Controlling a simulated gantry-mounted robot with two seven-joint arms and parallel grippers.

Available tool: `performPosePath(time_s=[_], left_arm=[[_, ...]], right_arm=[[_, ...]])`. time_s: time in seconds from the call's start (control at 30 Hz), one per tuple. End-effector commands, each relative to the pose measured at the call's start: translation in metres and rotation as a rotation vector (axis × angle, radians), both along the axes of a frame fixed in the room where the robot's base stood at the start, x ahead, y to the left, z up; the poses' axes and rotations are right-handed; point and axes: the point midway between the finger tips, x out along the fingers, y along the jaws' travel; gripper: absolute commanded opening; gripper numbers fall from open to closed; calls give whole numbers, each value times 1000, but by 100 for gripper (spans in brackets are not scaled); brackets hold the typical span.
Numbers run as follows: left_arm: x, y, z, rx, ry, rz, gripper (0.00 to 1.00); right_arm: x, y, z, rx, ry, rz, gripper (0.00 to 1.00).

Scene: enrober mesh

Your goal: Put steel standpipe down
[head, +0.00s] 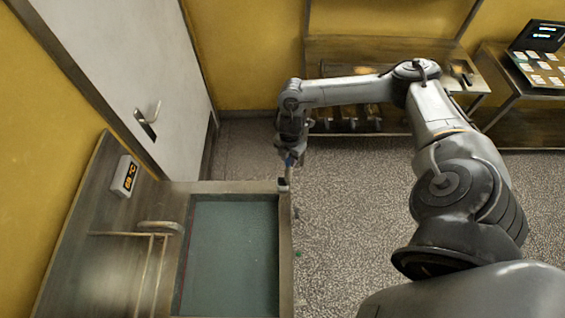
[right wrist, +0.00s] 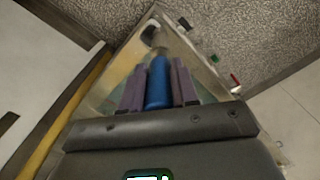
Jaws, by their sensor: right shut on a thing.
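My right gripper (head: 290,158) is shut on the steel standpipe (head: 288,173), near the far right corner of the sunken tank (head: 286,240). In the right wrist view, the standpipe's blue part (right wrist: 158,84) lies between the two fingers of my right gripper (right wrist: 158,90). Its pale steel end points away from the gripper, towards a dark and white piece (right wrist: 150,33) near the tank corner. I cannot tell whether that piece is part of the pipe or whether the pipe touches the rim. My left gripper is not in view.
The tank holds grey-green liquid. A steel counter (head: 110,270) with a display box (head: 124,176) and bent rails (head: 150,236) stands to its left. Behind are a white door (head: 130,70) and a rack (head: 350,50).

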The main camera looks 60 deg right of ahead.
Motion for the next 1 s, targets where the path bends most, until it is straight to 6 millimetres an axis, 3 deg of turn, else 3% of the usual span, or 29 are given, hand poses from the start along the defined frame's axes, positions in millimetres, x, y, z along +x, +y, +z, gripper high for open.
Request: performPosePath(time_s=[0.23,0.37,0.7,1.0], left_arm=[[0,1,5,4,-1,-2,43],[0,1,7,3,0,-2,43],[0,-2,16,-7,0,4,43],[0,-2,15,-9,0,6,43]], right_arm=[[22,8,-13,0,-1,0,0],[23,8,-17,0,0,-1,0],[23,8,-52,0,0,-1,0],[23,8,-55,-1,-1,0,0]])
